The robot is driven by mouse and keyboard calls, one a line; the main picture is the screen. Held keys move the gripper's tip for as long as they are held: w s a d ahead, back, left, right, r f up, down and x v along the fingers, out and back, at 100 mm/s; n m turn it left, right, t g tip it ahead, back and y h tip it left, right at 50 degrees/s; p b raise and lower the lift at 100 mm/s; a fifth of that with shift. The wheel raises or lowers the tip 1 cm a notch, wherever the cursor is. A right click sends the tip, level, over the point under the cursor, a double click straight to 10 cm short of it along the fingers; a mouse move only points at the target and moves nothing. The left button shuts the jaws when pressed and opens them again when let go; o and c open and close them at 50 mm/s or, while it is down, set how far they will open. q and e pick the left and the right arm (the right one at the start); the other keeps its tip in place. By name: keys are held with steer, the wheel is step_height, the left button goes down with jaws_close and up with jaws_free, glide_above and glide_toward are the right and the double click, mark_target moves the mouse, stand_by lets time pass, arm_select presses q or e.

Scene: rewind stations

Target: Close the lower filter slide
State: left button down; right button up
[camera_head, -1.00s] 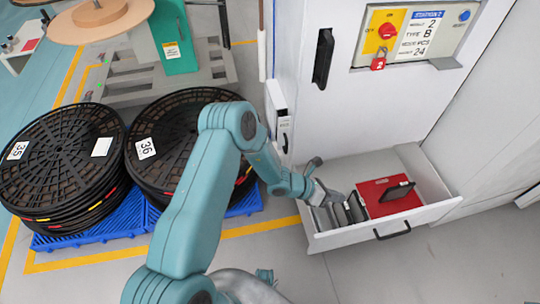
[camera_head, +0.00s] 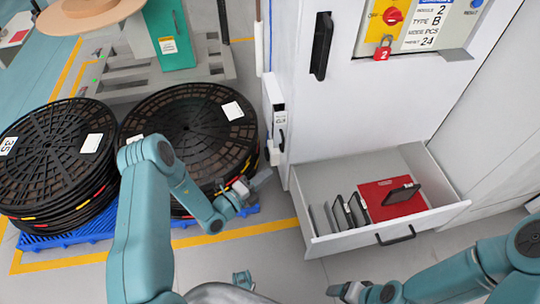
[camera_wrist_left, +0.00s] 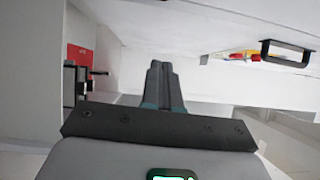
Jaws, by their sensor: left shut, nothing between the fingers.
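A narrow white unit (camera_head: 273,98) with a small label is on the left side of the white cabinet. A small white block (camera_head: 273,153) sticks out to the left at its lower end; it looks like the lower filter slide, standing out. My left gripper (camera_head: 261,179) is shut and empty, just below and left of that block, apart from it as far as I can tell. Its closed dark fingers (camera_wrist_left: 163,84) fill the middle of the left wrist view; the slide is not clear there. My right gripper (camera_head: 336,290) is low at the bottom edge, small and partly cut off.
An open drawer (camera_head: 345,243) at the cabinet's foot holds dark upright plates and a red case (camera_head: 393,198). Black reels (camera_head: 195,130) stand left on blue pallets. A black cabinet handle (camera_head: 321,46) and a red padlock (camera_head: 382,53) are above. The floor before the drawer is partly clear.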

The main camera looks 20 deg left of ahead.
arm_select(q)
steer(key=w+f+y+b, duration=0.1)
steer(key=w+f+b, duration=0.2)
steer(key=w, duration=0.9)
steer(key=shift+n+b, duration=0.4)
steer(key=shift+b, duration=0.65)
